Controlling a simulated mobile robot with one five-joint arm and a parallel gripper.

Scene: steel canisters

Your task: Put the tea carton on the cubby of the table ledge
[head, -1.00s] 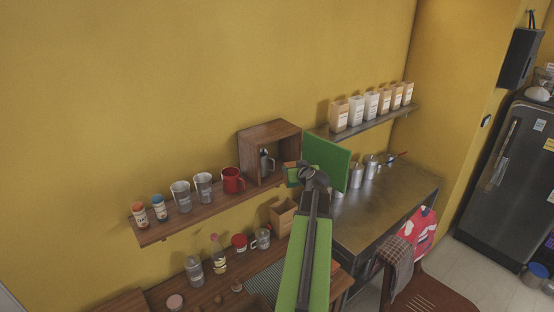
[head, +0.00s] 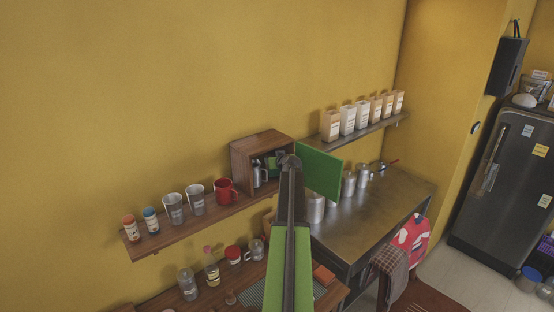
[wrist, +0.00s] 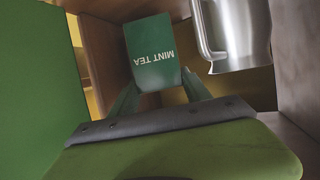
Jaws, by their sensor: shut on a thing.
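The tea carton is a green box marked "MINT TEA", its lettering upside down in the wrist view (wrist: 152,55). My gripper (wrist: 160,92) is shut on it, with one finger on each side. The cubby is an open-fronted wooden box (head: 242,163) on the wall ledge (head: 190,218). In the head view the carton (head: 274,160) shows partly inside the cubby, and my arm hides part of it. A steel mug (wrist: 237,35) stands beside the carton in the cubby, with its handle towards it. I cannot tell whether the carton touches the cubby floor.
A green panel (head: 320,171), like an open door, stands out from the cubby's right edge, close to my arm. A red mug (head: 224,191), steel cups (head: 173,208) and jars line the ledge left of the cubby. Several paper bags (head: 362,115) stand on the right shelf.

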